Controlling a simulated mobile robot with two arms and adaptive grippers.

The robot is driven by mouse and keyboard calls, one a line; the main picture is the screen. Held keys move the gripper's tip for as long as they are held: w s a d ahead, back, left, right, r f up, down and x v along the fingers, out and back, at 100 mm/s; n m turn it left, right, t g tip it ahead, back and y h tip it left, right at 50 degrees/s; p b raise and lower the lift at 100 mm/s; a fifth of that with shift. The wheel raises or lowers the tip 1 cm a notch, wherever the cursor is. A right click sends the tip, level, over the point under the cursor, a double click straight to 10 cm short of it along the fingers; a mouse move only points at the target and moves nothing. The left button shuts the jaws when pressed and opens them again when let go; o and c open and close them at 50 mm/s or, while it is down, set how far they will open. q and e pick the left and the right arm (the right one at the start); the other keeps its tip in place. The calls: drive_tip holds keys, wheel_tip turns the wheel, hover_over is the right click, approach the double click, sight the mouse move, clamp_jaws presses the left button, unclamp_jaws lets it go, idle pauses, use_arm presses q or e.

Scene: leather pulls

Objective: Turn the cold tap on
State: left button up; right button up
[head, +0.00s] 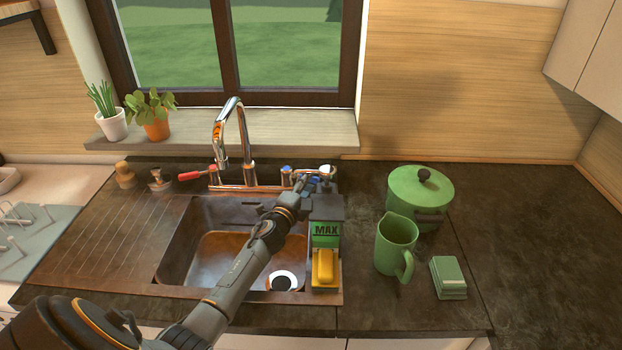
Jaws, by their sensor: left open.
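The chrome tap (231,130) stands behind the sink with a tall curved spout. Its hot side has a red-tipped lever (191,176) pointing left. Its cold side has a blue-marked handle (286,168) on the right, and a bit of blue also shows further right among my fingers. My left arm reaches up across the sink from the lower left. My left gripper (314,181) is open at the cold side, just right of the blue-marked handle. It partly hides the cold lever, and I cannot tell whether they touch. My right gripper is not in view.
The sink (175,235) lies under my arm. A green box marked MAX (326,232) and a yellow sponge-like item (325,266) stand at its right edge. A green pot (420,190), jug (395,245) and small box (448,278) stand further right. The far right counter is clear.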

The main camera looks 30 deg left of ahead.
use_arm(q)
drive_tip(key=shift+w+a, duration=0.2)
drive_tip(key=shift+w, duration=1)
drive_tip(key=c, duration=0.8)
clamp_jaws()
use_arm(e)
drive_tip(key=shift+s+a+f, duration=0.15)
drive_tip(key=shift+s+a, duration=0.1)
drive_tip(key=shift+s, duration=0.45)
